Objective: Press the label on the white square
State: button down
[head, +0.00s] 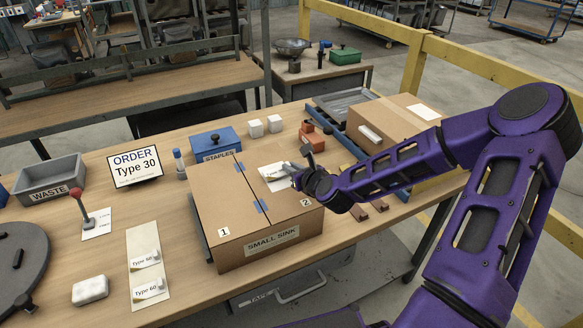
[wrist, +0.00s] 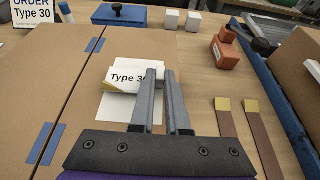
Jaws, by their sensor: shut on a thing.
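A closed cardboard box (head: 225,210) marked SMALL SINK stands on the bench, with a white square (head: 270,174) on its right flap. The white square also shows in the wrist view (wrist: 115,112). The label (wrist: 122,78), printed Type 30, is over the square's upper part and its lower left edge looks curled, with a yellowish underside. My gripper (head: 290,169) is over the right flap. In the wrist view my gripper (wrist: 161,73) is shut on the label at its right end, covering part of the print. I cannot tell how much of the label touches the square.
An order sign (head: 134,166) reads Type 30. A backing strip (head: 142,240) holds Type 60 labels. A blue STAPLES box (head: 215,139), white cubes (head: 274,124) and orange blocks (head: 312,138) stand behind the box. Another carton (head: 385,120) is at the right. A red-knobbed lever (head: 78,196) stands left.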

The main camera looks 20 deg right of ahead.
jog(key=shift+f+b, duration=0.4)
jog(key=shift+f, duration=0.25)
dwell(0.8)
jog(key=c, duration=0.8)
grip_release()
jog(key=shift+c, duration=0.2)
jog(key=shift+s+a+r, duration=0.1)
jog(key=shift+s, duration=0.05)
